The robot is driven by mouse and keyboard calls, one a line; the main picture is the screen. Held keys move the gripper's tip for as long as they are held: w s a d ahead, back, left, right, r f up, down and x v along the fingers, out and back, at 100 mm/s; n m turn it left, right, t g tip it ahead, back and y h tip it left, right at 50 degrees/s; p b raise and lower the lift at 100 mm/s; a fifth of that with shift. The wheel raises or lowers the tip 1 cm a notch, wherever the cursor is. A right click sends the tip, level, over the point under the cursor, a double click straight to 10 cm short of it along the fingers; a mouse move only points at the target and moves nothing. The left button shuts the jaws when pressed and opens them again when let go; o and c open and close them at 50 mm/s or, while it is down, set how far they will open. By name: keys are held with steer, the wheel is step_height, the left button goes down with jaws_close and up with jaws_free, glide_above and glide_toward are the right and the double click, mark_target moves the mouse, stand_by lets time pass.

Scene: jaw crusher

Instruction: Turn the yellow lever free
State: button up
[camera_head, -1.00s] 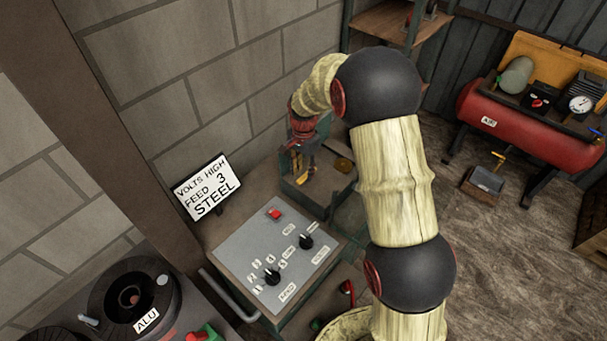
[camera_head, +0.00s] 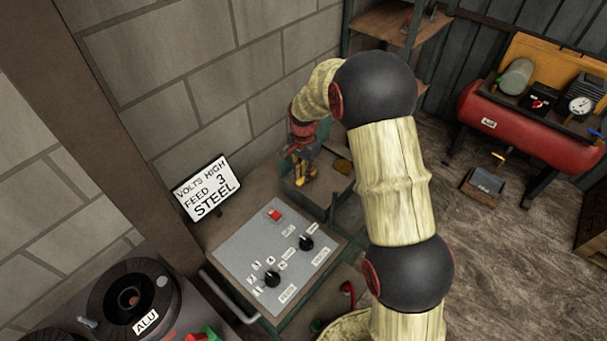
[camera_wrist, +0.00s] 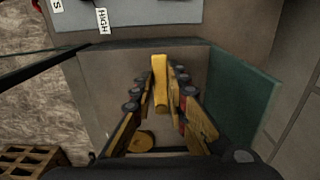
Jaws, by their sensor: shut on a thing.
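The yellow lever (camera_wrist: 160,85) stands between the two fingers of my gripper (camera_wrist: 161,88) in the wrist view. My gripper is shut on it, with the fingertips at its sides. In the head view my gripper (camera_head: 303,172) points down at the green-walled box behind the control panel, and only a little yellow shows at its tips. There I cannot tell lever from fingers.
The grey control panel (camera_head: 255,262) with knobs and a red switch is in front of the box. A sign (camera_head: 207,187) reading VOLTS HIGH, FEED 3, STEEL stands at its left. The brick wall is close behind. A red compressor tank (camera_head: 520,125) stands at the right.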

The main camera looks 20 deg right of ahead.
steer(key=shift+s+d, duration=0.1)
jaws_close()
stand_by(0.4)
steer(key=n+p, duration=0.1)
steer(key=n, duration=0.1)
steer(key=s+d+n+p, duration=0.1)
steer(key=n, duration=0.1)
steer(key=shift+s+d+r+n, duration=0.1)
steer(key=shift+d+n, duration=0.1)
steer(key=shift+n, duration=0.2)
steer(key=n, duration=0.1)
steer(key=d+n+p, duration=0.1)
steer(key=n, duration=0.1)
steer(key=d+n, duration=0.1)
steer(key=shift+s+n, duration=0.3)
steer(key=shift+s, duration=0.05)
steer(key=d+n, duration=0.1)
steer(key=n, duration=0.1)
steer(key=n+p, duration=0.1)
steer(key=n, duration=0.1)
steer(key=shift+d+n, duration=0.3)
steer(key=shift+d, duration=0.1)
steer(key=shift+w+d+n+p, duration=0.25)
steer(key=shift+d+n, duration=0.15)
steer(key=shift+n, duration=0.6)
steer(key=shift+w+d+n+p, duration=0.25)
steer(key=shift+d+n, duration=0.15)
steer(key=shift+n, duration=0.6)
